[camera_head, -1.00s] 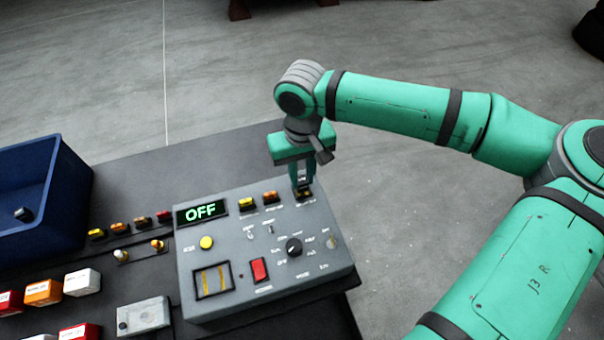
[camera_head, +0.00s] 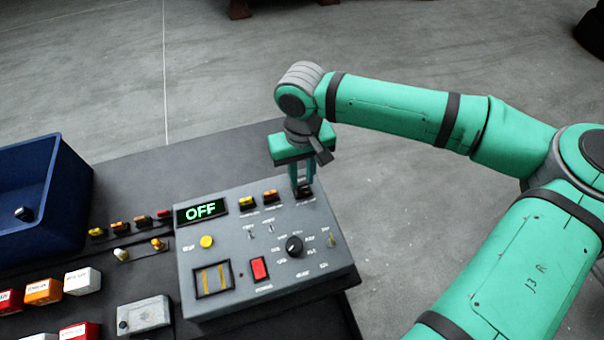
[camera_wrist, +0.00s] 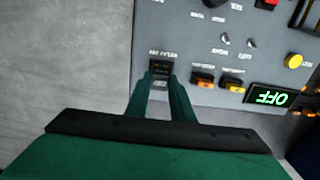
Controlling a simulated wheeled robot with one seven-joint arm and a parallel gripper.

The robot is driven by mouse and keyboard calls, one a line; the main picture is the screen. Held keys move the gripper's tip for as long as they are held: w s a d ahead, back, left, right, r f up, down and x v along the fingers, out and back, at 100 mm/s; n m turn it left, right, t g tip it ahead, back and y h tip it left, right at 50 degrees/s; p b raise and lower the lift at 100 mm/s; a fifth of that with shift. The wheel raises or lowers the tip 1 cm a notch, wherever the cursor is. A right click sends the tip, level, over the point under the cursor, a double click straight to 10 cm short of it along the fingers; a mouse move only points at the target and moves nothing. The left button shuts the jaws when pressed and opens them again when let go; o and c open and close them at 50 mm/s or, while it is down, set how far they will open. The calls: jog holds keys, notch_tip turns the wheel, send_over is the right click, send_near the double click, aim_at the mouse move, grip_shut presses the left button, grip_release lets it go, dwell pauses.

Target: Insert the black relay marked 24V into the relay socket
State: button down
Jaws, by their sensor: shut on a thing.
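The grey control panel (camera_head: 330,262) lies on the dark table. My gripper (camera_head: 304,190) points down at the slot in its back right corner. In the wrist view my gripper (camera_wrist: 160,80) has both fingers close together around a small black block (camera_wrist: 160,70) at that slot. The fingers hide part of the block, and how deep it sits cannot be told. Its marking is not readable, so I cannot tell whether it is the 24V relay. A square recess (camera_head: 213,280) with two yellow strips is at the panel's front left; it looks empty.
A yellow piece (camera_head: 246,203) and an orange piece (camera_head: 269,196) sit in slots beside my gripper. The display (camera_head: 201,211) reads OFF. A blue bin (camera_head: 75,190) with a small dark thing (camera_head: 23,214) stands left. Several labelled blocks (camera_head: 83,282) lie front left.

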jog(key=shift+f, duration=0.4)
dwell(0.3)
jog(key=c, duration=1.5)
grip_release()
jog(key=shift+o, duration=0.2)
notch_tip(320, 180, up, 11)
